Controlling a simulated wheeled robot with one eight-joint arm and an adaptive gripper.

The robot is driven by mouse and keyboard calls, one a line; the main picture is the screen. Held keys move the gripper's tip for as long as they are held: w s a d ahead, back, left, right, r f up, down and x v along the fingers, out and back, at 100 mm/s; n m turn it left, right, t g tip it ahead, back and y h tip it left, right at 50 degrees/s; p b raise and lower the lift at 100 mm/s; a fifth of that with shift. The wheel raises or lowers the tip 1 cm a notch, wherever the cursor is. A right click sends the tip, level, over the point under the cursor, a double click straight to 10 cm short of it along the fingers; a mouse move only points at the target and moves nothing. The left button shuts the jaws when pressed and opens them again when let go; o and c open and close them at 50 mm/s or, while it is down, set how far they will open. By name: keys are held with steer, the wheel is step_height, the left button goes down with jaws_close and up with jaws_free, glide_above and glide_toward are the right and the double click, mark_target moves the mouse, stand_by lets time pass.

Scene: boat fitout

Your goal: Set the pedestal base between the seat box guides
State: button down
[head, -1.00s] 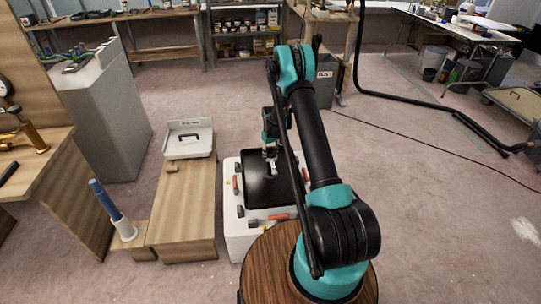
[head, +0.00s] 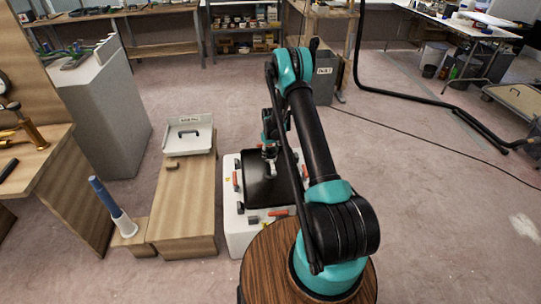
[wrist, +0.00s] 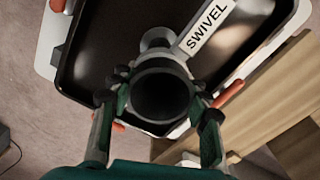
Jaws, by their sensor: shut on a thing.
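My gripper (wrist: 160,104) is shut on a round grey part with a dark hollow centre (wrist: 160,92), which appears to be the pedestal base. In the head view my gripper (head: 269,152) is over the black tray-like top (head: 262,191) of a white box (head: 233,226). The black surface, with its pale rim, fills the upper wrist view. I cannot tell whether the held part touches it. Red-orange pieces, possibly the guides, sit along the box edge, one at the front (head: 278,212) and one at the right (head: 305,171). The held part's underside is hidden.
A label reading SWIVEL (wrist: 210,26) lies beyond the held part. Left of the box is a low wooden bench (head: 185,210) with a white tray (head: 188,148) on it. A blue-and-white post (head: 110,203) stands further left. The floor to the right is open, crossed by a cable.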

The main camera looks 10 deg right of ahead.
steer(key=shift+f, duration=3.3)
steer(key=c, duration=0.7)
jaws_free()
step_height(320, 180, up, 12)
